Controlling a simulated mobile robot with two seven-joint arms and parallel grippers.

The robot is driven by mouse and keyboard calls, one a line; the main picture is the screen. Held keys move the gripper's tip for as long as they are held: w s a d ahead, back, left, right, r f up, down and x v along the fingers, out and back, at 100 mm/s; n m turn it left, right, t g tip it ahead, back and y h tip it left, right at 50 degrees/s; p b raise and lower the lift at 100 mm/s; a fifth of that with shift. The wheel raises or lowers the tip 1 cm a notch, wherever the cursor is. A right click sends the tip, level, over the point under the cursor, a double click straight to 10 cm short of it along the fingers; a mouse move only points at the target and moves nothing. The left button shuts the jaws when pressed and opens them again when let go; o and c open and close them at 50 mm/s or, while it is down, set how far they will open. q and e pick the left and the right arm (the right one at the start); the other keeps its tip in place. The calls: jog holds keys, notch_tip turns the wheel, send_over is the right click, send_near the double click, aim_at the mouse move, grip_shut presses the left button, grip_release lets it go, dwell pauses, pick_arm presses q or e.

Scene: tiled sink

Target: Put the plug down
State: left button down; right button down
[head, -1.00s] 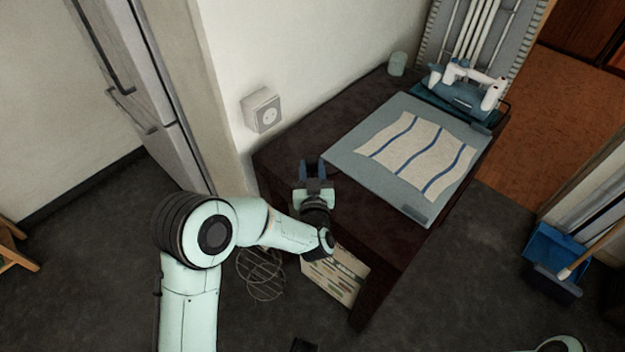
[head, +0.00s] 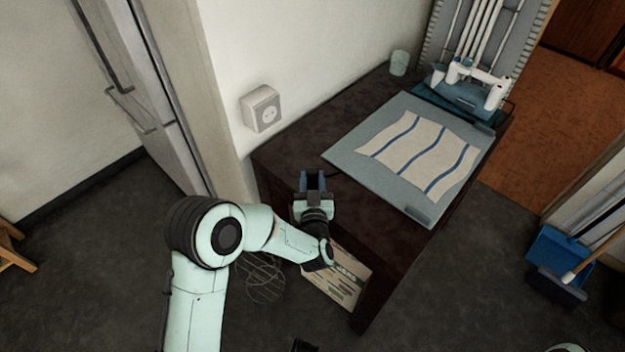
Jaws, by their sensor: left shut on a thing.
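My left gripper (head: 312,181) is over the near left part of the dark table (head: 284,152), its blue-grey fingers pointing away from me toward the wall. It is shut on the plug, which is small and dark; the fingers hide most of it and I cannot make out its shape. A thin dark line, perhaps its cord, shows between the gripper and the grey board. I cannot tell whether the plug touches the tabletop. My right gripper is not clearly in view.
A wall socket (head: 261,108) is above the table's left end. A grey board (head: 345,156) with a striped cloth (head: 420,150) covers the middle. A blue-and-white appliance (head: 468,92) and a pale cup (head: 399,63) stand behind. A patterned box (head: 337,276) is below.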

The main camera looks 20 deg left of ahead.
pick_arm(q)
jog(key=shift+f, duration=0.15)
pick_arm(e)
jog(key=shift+w+d+f, duration=0.1)
jog(key=shift+w, duration=0.05)
pick_arm(q)
jog(key=c, duration=0.7)
grip_release()
jog(key=shift+f, duration=0.15)
jog(key=shift+s+d+r+p, duration=0.2)
jog(key=shift+s+r+p, duration=0.1)
jog(key=shift+r+p, duration=0.3)
jog(key=v, duration=1.1)
jog(key=shift+p, duration=0.4)
pick_arm(e)
jog(key=shift+g, duration=0.4)
jog(key=s, duration=0.1)
jog(key=s+a+r, duration=0.1)
jog(key=s+r, duration=0.1)
jog(key=shift+s+a+r, duration=0.1)
jog(key=shift+a, duration=0.25)
pick_arm(q)
jog(key=shift+s+r, duration=0.1)
jog(key=shift+s, duration=0.1)
pick_arm(e)
jog(key=shift+s, duration=0.1)
